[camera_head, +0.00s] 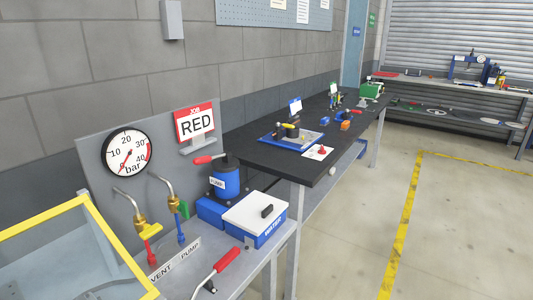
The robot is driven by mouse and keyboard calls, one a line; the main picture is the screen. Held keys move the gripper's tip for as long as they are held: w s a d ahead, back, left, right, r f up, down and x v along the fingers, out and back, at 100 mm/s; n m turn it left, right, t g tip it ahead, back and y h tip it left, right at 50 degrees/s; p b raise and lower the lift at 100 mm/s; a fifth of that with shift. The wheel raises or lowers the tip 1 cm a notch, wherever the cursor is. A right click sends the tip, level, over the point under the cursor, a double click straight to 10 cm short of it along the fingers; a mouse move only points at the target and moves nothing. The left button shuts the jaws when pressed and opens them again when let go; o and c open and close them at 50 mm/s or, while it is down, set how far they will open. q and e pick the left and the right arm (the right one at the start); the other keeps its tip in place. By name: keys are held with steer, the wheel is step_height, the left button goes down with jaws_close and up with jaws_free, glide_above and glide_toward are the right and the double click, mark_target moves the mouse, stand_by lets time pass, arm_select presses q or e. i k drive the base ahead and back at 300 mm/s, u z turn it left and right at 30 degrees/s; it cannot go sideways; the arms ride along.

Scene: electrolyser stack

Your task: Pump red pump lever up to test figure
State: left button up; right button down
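A red-handled lever (228,260) slants up to the right at the front of the grey bench, its lower end near the bottom edge. A second red handle (210,158) sticks out left from the top of a blue pump-like cylinder (225,182). The round gauge (127,151) is marked in bar up to 40, with a red band on its right; its thin needle seems to lie near 0. A sign (195,122) reads JOB RED. A brass valve with a yellow handle (150,230) and one with a green handle (184,209) stand behind a VENT and PUMP plate (174,258). Neither gripper shows.
A white-lidded blue WATER box (257,219) stands right of the blue cylinder. A yellow-edged clear guard (45,217) fills the lower left. A black workbench (270,165) with small fixtures runs back to the right. The floor (345,235) right of it is open, with yellow lines.

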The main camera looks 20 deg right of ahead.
mark_target(204, 159)
steer(key=z, duration=0.6)
steer(key=i, duration=0.85)
steer(key=u, duration=1.8)
